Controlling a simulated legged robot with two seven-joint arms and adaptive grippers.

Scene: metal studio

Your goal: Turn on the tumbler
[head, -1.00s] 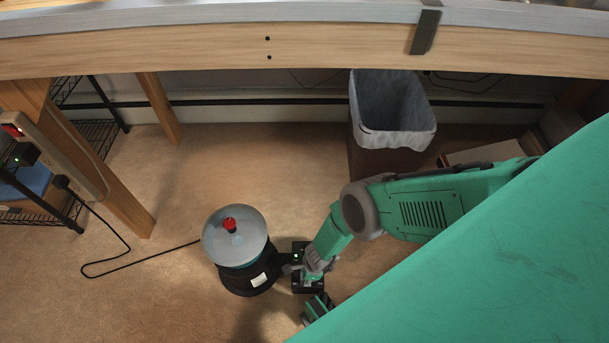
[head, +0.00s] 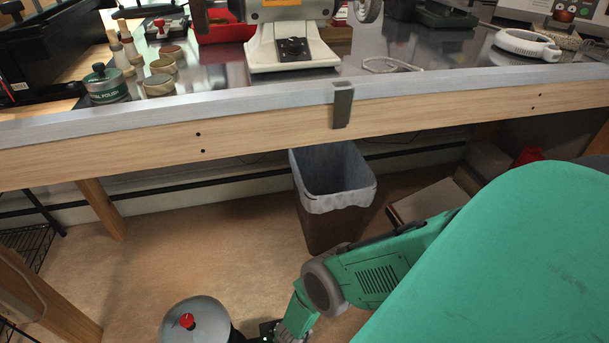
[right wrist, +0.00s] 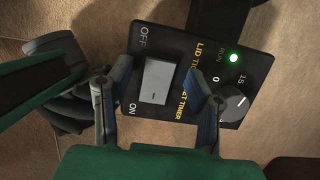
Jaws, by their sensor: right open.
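The tumbler (head: 200,322), a grey-lidded drum with a red knob, stands on the floor at the bottom of the head view, its lower part cut off. Its black control box (head: 267,329) is beside it, partly hidden by my right gripper (head: 287,334). In the right wrist view the box (right wrist: 177,53) has a grey rocker switch (right wrist: 156,82) between OFF and ON labels, a dial (right wrist: 232,103) and a lit green lamp (right wrist: 233,58) by RUN. My right gripper (right wrist: 163,92) is open, its fingers either side of the switch. My left gripper is out of view.
A wooden workbench (head: 250,134) spans the head view, with tools, jars and a machine on top. Below it stands a lined waste bin (head: 318,232). A wooden leg (head: 50,300) is at left. Open floor (head: 190,255) lies between the tumbler and the bench.

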